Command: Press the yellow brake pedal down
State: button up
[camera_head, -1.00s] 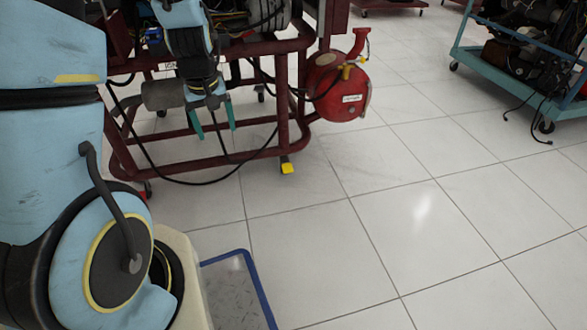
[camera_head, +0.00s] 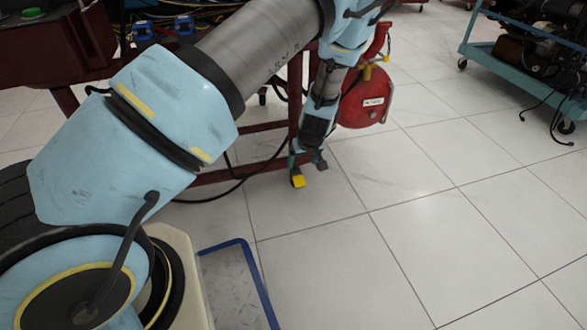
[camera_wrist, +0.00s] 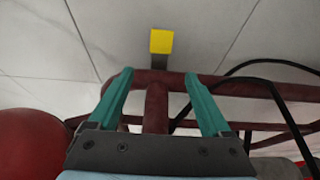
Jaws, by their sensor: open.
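The yellow brake pedal (camera_head: 298,181) sits low at the foot of the dark red engine stand (camera_head: 254,128), just above the floor tiles. In the wrist view the yellow pedal (camera_wrist: 161,41) is ahead of the fingertips, near the middle, on a short dark arm. My gripper (camera_head: 307,162) points down just above and beside the pedal in the head view. In the wrist view my gripper (camera_wrist: 158,76) has its two teal fingers apart with nothing between them but the stand's red post behind. I cannot tell whether a finger touches the pedal; a gap shows in the wrist view.
A red tank (camera_head: 364,98) hangs on the stand close to the right of my gripper. A black cable (camera_wrist: 268,82) loops by the stand's lower bars. A teal cart (camera_head: 485,52) stands far right. The tiled floor to the right is clear.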

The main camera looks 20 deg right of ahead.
aim_at(298, 176)
jog(key=b+x, duration=0.5)
jog(key=x, duration=0.6)
jog(key=shift+a+r, duration=0.1)
grip_shut()
dwell(0.4)
dwell(0.3)
